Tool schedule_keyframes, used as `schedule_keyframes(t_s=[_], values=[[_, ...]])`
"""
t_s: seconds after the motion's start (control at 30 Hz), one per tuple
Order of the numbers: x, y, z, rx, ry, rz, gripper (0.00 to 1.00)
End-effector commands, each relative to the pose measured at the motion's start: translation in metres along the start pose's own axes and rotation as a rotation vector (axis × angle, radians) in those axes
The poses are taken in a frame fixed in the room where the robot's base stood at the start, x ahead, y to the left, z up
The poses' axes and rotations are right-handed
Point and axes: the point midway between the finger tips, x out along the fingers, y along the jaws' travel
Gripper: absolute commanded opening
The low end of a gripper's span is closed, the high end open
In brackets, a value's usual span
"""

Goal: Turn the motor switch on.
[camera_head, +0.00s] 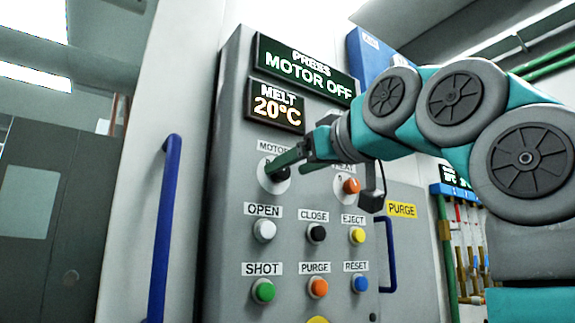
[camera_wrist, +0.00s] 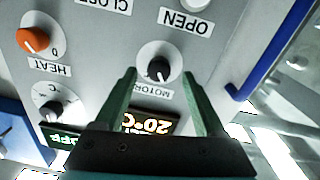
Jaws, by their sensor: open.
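The motor switch is a black rotary knob on a white round plate under the MOTOR label. In the head view the knob (camera_head: 281,173) is partly covered by my gripper (camera_head: 280,166), whose green fingers reach to it from the right. In the wrist view, which is upside down, the knob (camera_wrist: 158,69) shows between and just beyond the tips of my open gripper (camera_wrist: 160,72). I cannot tell if a finger touches it. The display (camera_head: 305,68) above reads PRESS MOTOR OFF.
The orange heat knob (camera_head: 351,186) is close to the right of the motor switch. Below are several push buttons, with OPEN (camera_head: 264,230) nearest. A MELT display (camera_head: 275,105) reads 20°C. A blue handle (camera_head: 164,225) stands left of the panel; another blue handle (camera_head: 386,255) is at right.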

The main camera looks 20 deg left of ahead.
Motion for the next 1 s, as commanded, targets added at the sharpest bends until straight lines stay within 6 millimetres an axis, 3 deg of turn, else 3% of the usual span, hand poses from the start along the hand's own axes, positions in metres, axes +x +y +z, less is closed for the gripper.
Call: schedule_keyframes(t_s=[0.17, 0.43, 1.0], values=[[0.021, 0.001, 0.0, 0.001, -0.001, 0.001, 0.72], [0.023, 0.001, 0.001, 0.001, 0.0, 0.001, 0.72], [0.022, 0.001, 0.001, 0.001, -0.001, 0.001, 0.08]])
